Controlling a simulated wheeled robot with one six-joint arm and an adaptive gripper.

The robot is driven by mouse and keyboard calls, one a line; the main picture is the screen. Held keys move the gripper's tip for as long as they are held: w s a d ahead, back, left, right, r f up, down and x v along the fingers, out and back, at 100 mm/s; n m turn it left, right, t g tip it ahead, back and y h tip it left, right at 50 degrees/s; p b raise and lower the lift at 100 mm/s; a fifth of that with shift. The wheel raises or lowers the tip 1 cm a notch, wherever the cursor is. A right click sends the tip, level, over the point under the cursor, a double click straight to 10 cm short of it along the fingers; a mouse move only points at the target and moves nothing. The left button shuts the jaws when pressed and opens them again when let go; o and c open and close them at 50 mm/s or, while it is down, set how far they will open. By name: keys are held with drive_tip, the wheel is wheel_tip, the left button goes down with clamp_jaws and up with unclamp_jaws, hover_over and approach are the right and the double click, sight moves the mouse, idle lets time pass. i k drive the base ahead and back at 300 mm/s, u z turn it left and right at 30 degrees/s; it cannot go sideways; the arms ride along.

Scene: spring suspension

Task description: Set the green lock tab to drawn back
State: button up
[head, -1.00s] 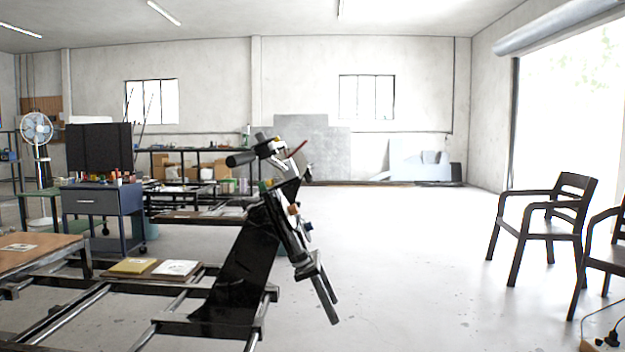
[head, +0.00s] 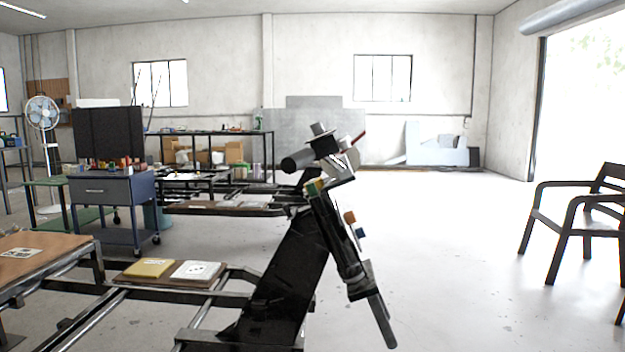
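A black slanted stand (head: 285,285) rises from a metal frame near the middle of the head view. It carries a tilted dark mechanism (head: 335,240) with small coloured parts. A small green piece (head: 313,188) shows near its upper left end and may be the lock tab. It is too small to tell its position. An orange part (head: 350,217) and a blue part (head: 360,233) sit lower on the right side. A dark cylinder (head: 297,161) and a thin red rod (head: 358,138) stick out at the top. My gripper does not show.
A low metal frame (head: 200,315) with a board bearing a yellow and a white item (head: 198,270) stands left of the stand. A wooden-topped table (head: 30,252) is at far left. A grey drawer cart (head: 110,195) is behind.

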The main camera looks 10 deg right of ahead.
sight(311, 186)
drive_tip(key=k, duration=1.35)
drive_tip(key=u, duration=0.3)
drive_tip(key=i, duration=0.4)
drive_tip(key=u, duration=1.05)
drive_tip(key=i, duration=1.55)
drive_tip(key=z, duration=0.8)
drive_tip(key=i, duration=0.6)
drive_tip(key=z, duration=0.6)
